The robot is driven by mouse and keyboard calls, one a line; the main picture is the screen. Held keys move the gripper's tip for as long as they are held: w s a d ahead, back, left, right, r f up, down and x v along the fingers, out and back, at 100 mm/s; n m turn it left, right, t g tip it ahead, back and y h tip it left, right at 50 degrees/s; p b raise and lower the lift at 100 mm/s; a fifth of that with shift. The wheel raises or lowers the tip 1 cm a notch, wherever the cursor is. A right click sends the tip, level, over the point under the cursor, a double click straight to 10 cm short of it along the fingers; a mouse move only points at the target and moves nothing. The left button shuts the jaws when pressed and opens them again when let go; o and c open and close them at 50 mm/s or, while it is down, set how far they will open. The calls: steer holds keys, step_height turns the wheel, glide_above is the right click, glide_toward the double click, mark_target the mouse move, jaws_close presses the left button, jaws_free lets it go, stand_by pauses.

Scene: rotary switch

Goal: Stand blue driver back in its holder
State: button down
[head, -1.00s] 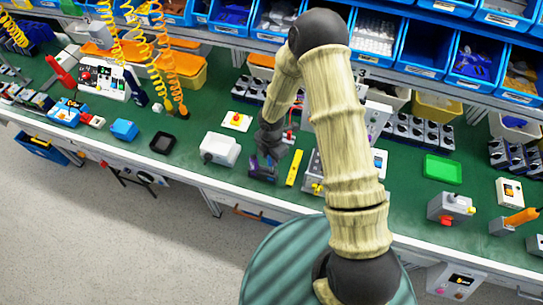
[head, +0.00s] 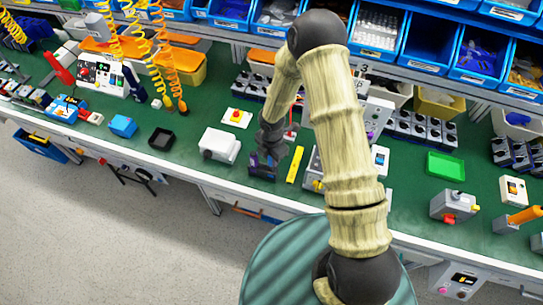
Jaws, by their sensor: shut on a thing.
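My gripper (head: 270,148) points down over the front middle of the green bench, at the lower end of my arm. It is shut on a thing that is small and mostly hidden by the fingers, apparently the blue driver. A dark block with blue-purple parts (head: 262,168), which looks like the holder, sits on the bench right below the fingers. I cannot tell whether the driver is inside the holder or just above it, nor whether it is upright.
A yellow bar (head: 296,164) lies close right of the gripper. A white box (head: 219,146) stands left, with a black tray (head: 161,139) beyond it. A green tray (head: 445,165) and a grey switch box (head: 453,207) are right. Blue bins (head: 421,45) line the back.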

steer(key=shift+f+b, duration=1.65)
steer(key=shift+f, duration=0.5)
steer(key=c, duration=1.1)
jaws_free()
steer(key=shift+r, duration=0.1)
step_height(320, 180, up, 17)
steer(key=shift+r+b, duration=0.15)
steer(key=shift+b, duration=0.25)
